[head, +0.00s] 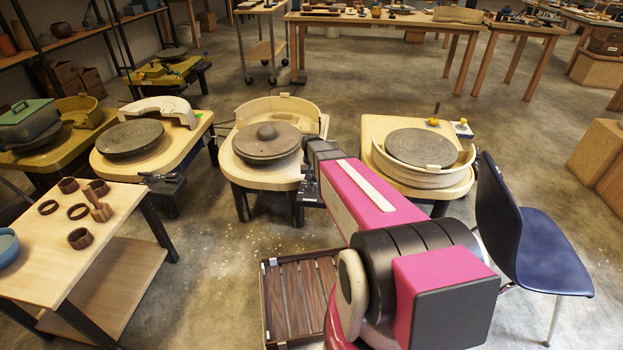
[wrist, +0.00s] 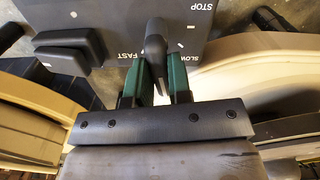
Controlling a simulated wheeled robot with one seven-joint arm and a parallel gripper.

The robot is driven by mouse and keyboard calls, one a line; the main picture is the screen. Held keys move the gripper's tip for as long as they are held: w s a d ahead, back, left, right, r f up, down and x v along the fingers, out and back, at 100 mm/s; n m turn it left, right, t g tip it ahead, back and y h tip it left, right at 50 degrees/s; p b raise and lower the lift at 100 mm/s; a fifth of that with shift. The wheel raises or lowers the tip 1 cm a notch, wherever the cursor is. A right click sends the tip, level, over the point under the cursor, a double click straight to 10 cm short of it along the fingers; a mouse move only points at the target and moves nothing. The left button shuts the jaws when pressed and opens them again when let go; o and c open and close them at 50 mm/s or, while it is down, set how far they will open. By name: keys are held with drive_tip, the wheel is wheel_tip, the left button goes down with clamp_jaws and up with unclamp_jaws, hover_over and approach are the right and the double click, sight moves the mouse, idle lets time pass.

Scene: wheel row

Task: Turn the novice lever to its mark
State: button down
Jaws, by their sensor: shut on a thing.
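In the wrist view, my gripper (wrist: 157,85) has its two green fingers closed on either side of a dark lever (wrist: 155,45). The lever stands over a grey control panel (wrist: 228,35) with white words STOP, SLOW and FAST and small white marks. In this view the lever lies between the words FAST, at left, and SLOW, at right. My fingers and the lever cover part of the panel, and I cannot tell which mark is the lever's.
A dark pedal-like block (wrist: 70,50) sits left of the lever. A right wheel (head: 421,148), a left wheel (head: 130,138) and a blue chair (head: 545,250) stand around my arm. A slatted wooden crate (head: 297,300) lies on the floor. A side table (head: 60,240) holds several brown rings.

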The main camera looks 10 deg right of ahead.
drive_tip(key=n, duration=0.3)
drive_tip(key=shift+a+n, duration=0.3)
drive_tip(key=n, duration=0.4)
drive_tip(key=shift+s+a+n, duration=0.15)
drive_tip(key=shift+a+n, duration=0.15)
drive_tip(key=n, duration=0.4)
drive_tip(key=shift+s+a, duration=0.25)
drive_tip(key=shift+s+a+n, duration=0.1)
drive_tip(key=shift+s+n, duration=0.1)
drive_tip(key=shift+n, duration=1.6)
drive_tip(key=c, duration=1)
unclamp_jaws()
drive_tip(key=shift+c, duration=0.2)
